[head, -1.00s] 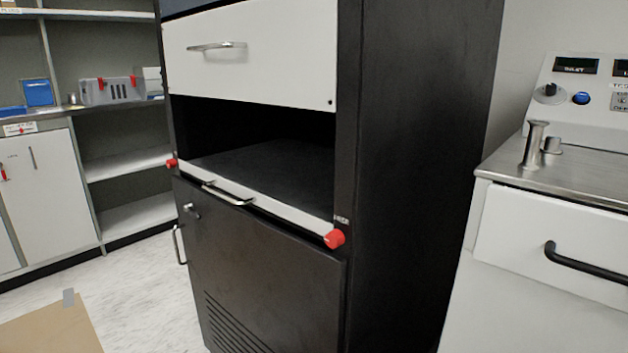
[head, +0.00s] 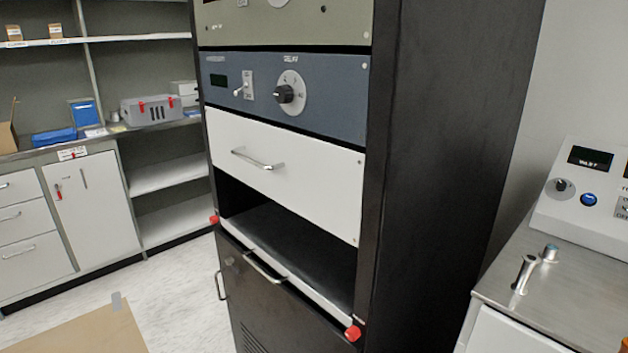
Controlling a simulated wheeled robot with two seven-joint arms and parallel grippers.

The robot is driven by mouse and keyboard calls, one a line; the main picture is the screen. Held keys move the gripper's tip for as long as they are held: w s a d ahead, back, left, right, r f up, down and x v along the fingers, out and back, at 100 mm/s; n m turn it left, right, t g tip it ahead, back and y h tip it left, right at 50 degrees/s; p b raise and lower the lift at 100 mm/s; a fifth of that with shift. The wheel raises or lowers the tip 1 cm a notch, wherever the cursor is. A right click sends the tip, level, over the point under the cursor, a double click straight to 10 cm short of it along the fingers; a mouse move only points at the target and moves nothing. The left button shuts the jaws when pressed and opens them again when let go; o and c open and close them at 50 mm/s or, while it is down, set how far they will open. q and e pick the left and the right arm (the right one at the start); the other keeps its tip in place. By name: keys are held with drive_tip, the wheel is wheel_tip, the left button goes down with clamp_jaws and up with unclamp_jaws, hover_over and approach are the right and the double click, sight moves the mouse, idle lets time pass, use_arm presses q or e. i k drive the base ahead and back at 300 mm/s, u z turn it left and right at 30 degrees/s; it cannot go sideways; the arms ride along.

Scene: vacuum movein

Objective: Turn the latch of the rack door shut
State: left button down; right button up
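The black equipment rack stands in the middle of the head view. Its lower black door (head: 272,318) has vent slots and looks closed against the frame. A small latch (head: 232,264) sits near the top left of the door; its exact turn angle is too small to tell. A handle (head: 220,286) is at the door's left edge. Above the door is a white-edged shelf or tray (head: 318,297) with a metal handle (head: 264,270) and red knobs at its ends (head: 353,333) (head: 214,219). Neither of my grippers is in view.
A white drawer (head: 300,190) and a blue panel with a dial (head: 310,105) are above the opening. A metal-topped counter (head: 530,300) stands close on the right. Cabinets and shelves (head: 100,215) line the left; cardboard (head: 90,330) lies on the floor between.

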sight(229, 262)
drive_tip(key=z, duration=0.25)
drive_tip(key=k, duration=0.35)
drive_tip(key=u, duration=1.35)
drive_tip(key=i, duration=0.95)
drive_tip(key=u, duration=0.35)
